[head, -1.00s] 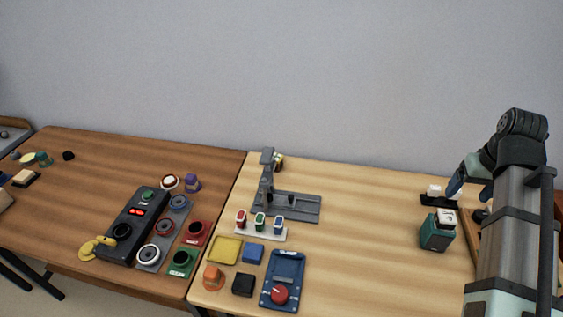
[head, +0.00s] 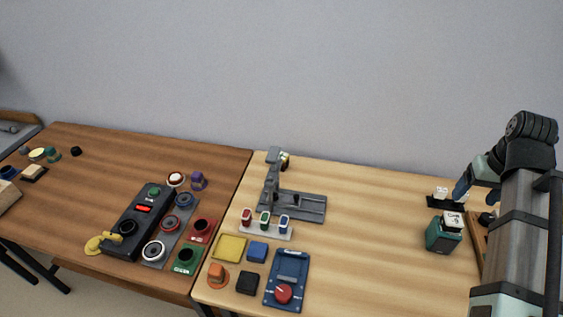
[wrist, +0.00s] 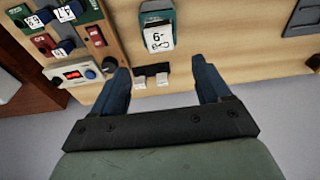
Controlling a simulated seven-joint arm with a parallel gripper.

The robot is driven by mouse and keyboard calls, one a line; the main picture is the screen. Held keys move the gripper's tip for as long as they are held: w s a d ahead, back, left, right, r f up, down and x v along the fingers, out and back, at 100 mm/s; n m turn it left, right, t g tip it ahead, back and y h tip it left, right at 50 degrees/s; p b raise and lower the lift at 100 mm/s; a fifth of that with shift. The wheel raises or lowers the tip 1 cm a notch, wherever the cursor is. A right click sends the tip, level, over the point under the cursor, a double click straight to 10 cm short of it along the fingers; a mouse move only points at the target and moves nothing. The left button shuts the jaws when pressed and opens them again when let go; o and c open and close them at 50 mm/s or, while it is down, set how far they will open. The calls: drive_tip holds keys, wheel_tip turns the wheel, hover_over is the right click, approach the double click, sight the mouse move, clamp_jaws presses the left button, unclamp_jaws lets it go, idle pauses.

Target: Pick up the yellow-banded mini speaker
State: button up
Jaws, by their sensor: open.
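I cannot clearly make out a yellow-banded mini speaker. A small dark piece with a pale yellowish part (head: 284,160) shows beside the top of the grey stand, too small to be sure of. Several round pieces lie on the brown table: a white-topped one (head: 176,179), a purple one (head: 198,181) and a pale yellow disc (head: 37,154) at the far left. My gripper (wrist: 160,72) is open and empty, its blue fingers apart. In the head view my gripper (head: 465,188) is at the right, above the light table, far from these pieces.
A green box with a white tag (head: 436,236) and a black holder with white blocks (head: 433,203) lie near my gripper. A grey stand (head: 302,207) and blue panel (head: 289,268) occupy the light table's left. A black console (head: 138,220) is on the brown table. The light table's middle is clear.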

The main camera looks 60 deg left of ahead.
drive_tip(key=s+a+f+m+g+y, duration=0.2)
drive_tip(key=a+f+y, duration=0.15)
drive_tip(key=a, duration=0.95)
drive_tip(key=m+g+y, duration=0.9)
drive_tip(key=m+y, duration=0.1)
drive_tip(key=m, duration=0.9)
hover_over(287, 159)
drive_tip(key=v, duration=0.5)
wheel_tip(287, 159, down, 9)
drive_tip(key=shift+n, duration=0.3)
wheel_tip(287, 159, down, 7)
drive_tip(key=shift+w, duration=0.1)
drive_tip(key=shift+x, duration=3.7)
drive_tip(key=c, duration=1.1)
